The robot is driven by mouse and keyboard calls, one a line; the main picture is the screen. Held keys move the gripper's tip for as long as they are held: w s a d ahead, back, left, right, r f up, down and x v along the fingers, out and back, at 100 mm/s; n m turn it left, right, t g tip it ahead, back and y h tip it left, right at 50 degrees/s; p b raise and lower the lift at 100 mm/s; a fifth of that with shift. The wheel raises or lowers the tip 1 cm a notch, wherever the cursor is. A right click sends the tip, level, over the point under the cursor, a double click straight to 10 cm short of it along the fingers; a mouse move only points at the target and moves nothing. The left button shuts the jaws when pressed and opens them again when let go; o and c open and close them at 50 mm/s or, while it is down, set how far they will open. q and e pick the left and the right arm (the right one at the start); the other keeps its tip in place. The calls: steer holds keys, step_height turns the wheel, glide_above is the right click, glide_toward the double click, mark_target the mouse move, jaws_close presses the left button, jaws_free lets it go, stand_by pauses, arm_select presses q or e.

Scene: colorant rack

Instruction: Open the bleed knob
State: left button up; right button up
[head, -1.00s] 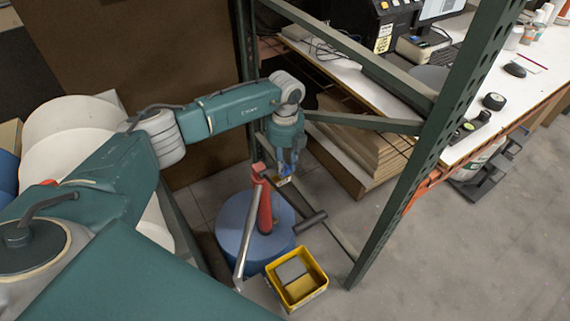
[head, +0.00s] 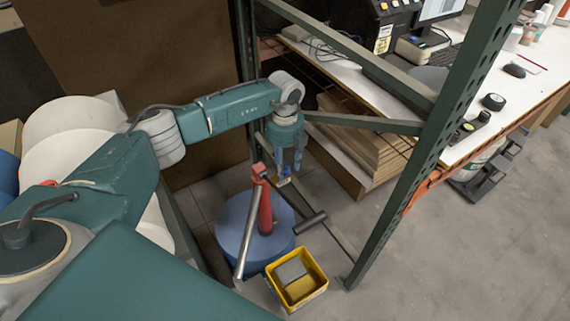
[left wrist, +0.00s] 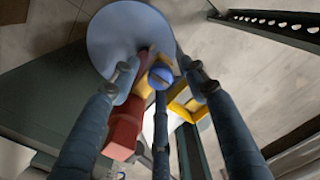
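A red pump body (head: 265,211) with a long metal lever stands on a round blue drum (head: 237,236). The red body (left wrist: 125,127) and drum (left wrist: 113,35) also show in the left wrist view. There, a small round blue knob with a dark slot (left wrist: 160,77) sits against a yellow part beside the red body; I take it as the bleed knob. My left gripper (head: 285,176) points down just beside the top of the red pump. In the left wrist view its fingers (left wrist: 160,82) are spread around the knob, with gaps at the sides. My right gripper is not in view.
A yellow bin (head: 312,269) stands in front of the drum. A green rack upright (head: 432,140) and its braces stand close to my left arm. Brown stacked boards (head: 360,150) lie behind.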

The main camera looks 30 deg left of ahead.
mark_target(285, 167)
arm_select(q)
step_height(285, 167, up, 12)
stand_by(0.6)
steer(key=shift+r, duration=0.1)
